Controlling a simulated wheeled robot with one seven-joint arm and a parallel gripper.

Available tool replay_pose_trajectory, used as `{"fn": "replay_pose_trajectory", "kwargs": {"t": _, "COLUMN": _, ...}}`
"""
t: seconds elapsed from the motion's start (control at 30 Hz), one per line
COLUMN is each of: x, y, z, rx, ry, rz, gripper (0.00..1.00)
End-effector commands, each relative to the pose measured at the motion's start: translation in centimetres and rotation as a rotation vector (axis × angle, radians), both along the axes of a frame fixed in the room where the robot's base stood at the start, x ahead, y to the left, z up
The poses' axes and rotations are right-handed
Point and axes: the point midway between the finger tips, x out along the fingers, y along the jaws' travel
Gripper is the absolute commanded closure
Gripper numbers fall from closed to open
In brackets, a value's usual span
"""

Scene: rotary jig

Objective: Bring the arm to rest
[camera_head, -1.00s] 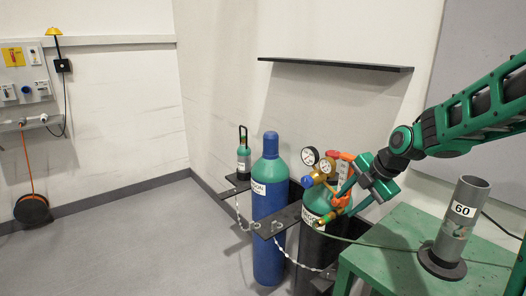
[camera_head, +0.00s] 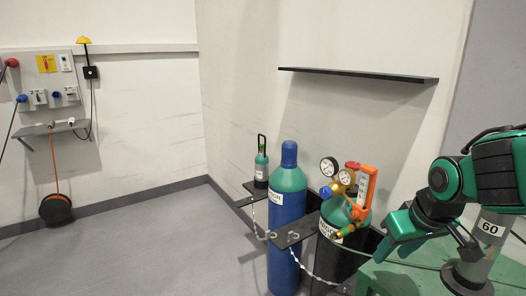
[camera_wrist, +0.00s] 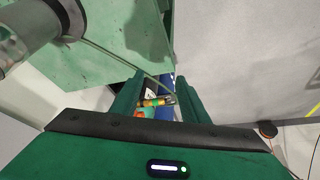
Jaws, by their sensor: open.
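My green arm shows at the right of the head view, folded in close, with my gripper (camera_head: 384,250) pointing down and left. My gripper is apart from the black argon cylinder (camera_head: 340,252) and its regulator (camera_head: 345,182), to the right of them. In the wrist view the two fingers of my gripper (camera_wrist: 157,84) stand apart with nothing held between them. The regulator's orange and brass fittings (camera_wrist: 152,106) show beyond the fingers, partly hidden by them.
A blue cylinder (camera_head: 287,225) and a small cylinder (camera_head: 261,168) stand left. A black shelf (camera_head: 360,74) is on the wall.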

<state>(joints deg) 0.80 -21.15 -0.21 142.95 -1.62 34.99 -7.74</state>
Motion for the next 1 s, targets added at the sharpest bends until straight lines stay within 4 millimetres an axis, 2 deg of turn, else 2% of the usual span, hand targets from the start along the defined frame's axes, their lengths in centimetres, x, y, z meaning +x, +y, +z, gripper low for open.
{"fn": "replay_pose_trajectory", "kwargs": {"t": 0.1, "x": -1.3, "y": -0.2, "z": 0.0, "rx": 0.036, "ry": 0.000, "rz": -0.134, "gripper": 0.59}}
{"fn": "replay_pose_trajectory", "kwargs": {"t": 0.17, "x": -2.6, "y": -2.3, "z": -0.3, "rx": 0.034, "ry": 0.038, "rz": -0.200, "gripper": 0.59}}
{"fn": "replay_pose_trajectory", "kwargs": {"t": 0.4, "x": -9.8, "y": -8.5, "z": -1.4, "rx": 0.054, "ry": 0.208, "rz": -0.445, "gripper": 0.59}}
{"fn": "replay_pose_trajectory", "kwargs": {"t": 0.5, "x": -13.2, "y": -10.3, "z": -1.7, "rx": 0.079, "ry": 0.285, "rz": -0.551, "gripper": 0.59}}
{"fn": "replay_pose_trajectory", "kwargs": {"t": 0.63, "x": -16.6, "y": -11.3, "z": -1.9, "rx": 0.112, "ry": 0.361, "rz": -0.650, "gripper": 0.59}}
{"fn": "replay_pose_trajectory", "kwargs": {"t": 0.77, "x": -17.9, "y": -11.6, "z": -2.0, "rx": 0.127, "ry": 0.390, "rz": -0.686, "gripper": 0.59}}
{"fn": "replay_pose_trajectory", "kwargs": {"t": 1.0, "x": -18.0, "y": -11.5, "z": -1.9, "rx": 0.127, "ry": 0.392, "rz": -0.686, "gripper": 0.59}}
